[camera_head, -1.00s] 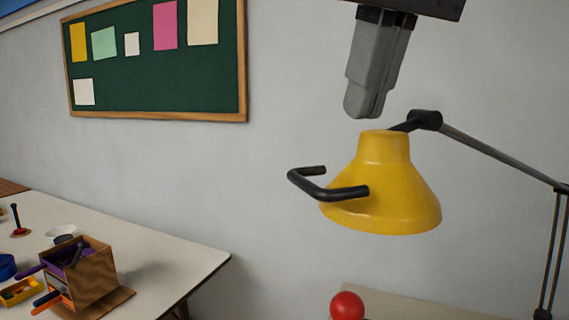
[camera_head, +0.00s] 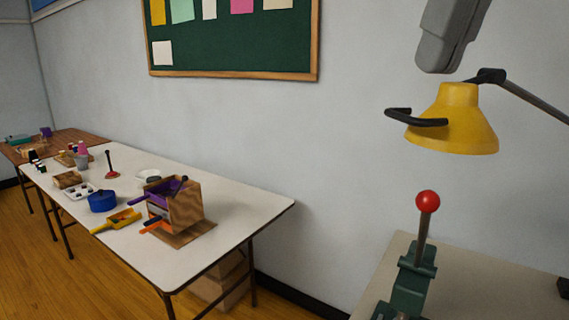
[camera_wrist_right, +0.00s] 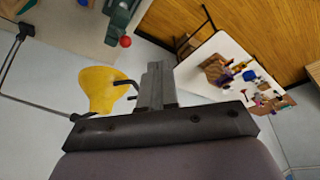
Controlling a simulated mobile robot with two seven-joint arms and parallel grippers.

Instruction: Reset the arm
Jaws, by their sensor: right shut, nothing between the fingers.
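My right gripper (camera_head: 443,68) is at the top right of the head view, pointing down, with its grey fingers together and nothing between them. It is above and slightly left of a yellow lamp shade (camera_head: 455,115) with a black handle (camera_head: 415,118), apart from both. In the right wrist view, the closed fingers (camera_wrist_right: 156,68) stick out from the dark palm, and the yellow lamp shade (camera_wrist_right: 98,92) is to their left. My left gripper does not show.
A green press with a red-knobbed lever (camera_head: 428,201) stands on a side table (camera_head: 480,280). A green board (camera_head: 235,45) hangs behind. Wood floor (camera_head: 110,285) lies open in front.

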